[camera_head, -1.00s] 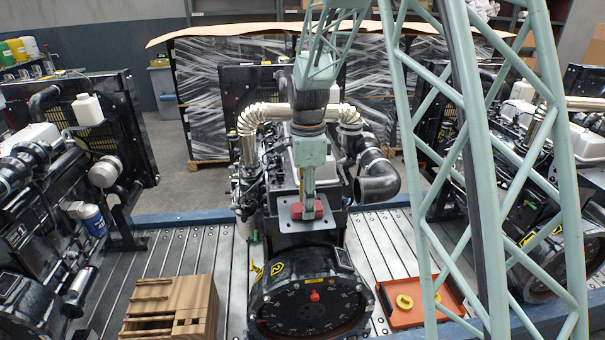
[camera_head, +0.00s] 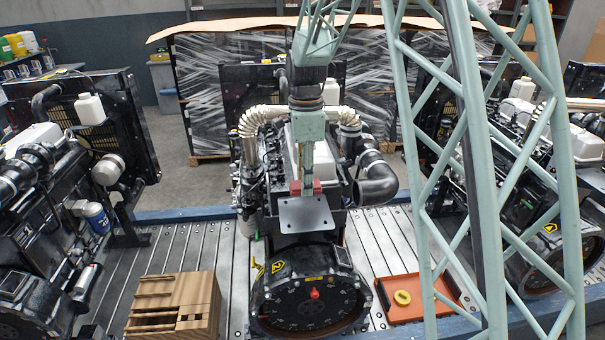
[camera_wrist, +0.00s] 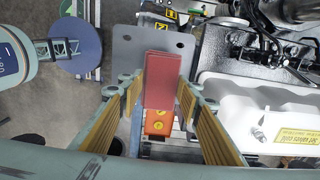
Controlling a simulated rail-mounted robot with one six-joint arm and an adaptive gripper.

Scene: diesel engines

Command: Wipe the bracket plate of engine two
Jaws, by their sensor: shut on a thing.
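The bracket plate (camera_head: 306,216) is a flat grey plate with corner holes, above the round front housing of the middle engine (camera_head: 308,290). My gripper (camera_head: 307,187) is shut on a red block (camera_head: 318,187) at the plate's back edge; a finger hides the block's middle. In the wrist view the red block (camera_wrist: 162,80) sits between the yellow-padded fingers (camera_wrist: 160,105) and overlaps the grey plate (camera_wrist: 127,50). I cannot tell whether the block touches the plate. The front part of the plate is bare.
A green lattice tower (camera_head: 480,180) stands in front at right. A wooden box (camera_head: 175,305) and an orange tray (camera_head: 405,312) with a yellow ring (camera_head: 402,297) flank the middle engine. Other engines stand left (camera_head: 60,190) and right. A white valve cover (camera_wrist: 255,115) lies close beside my gripper.

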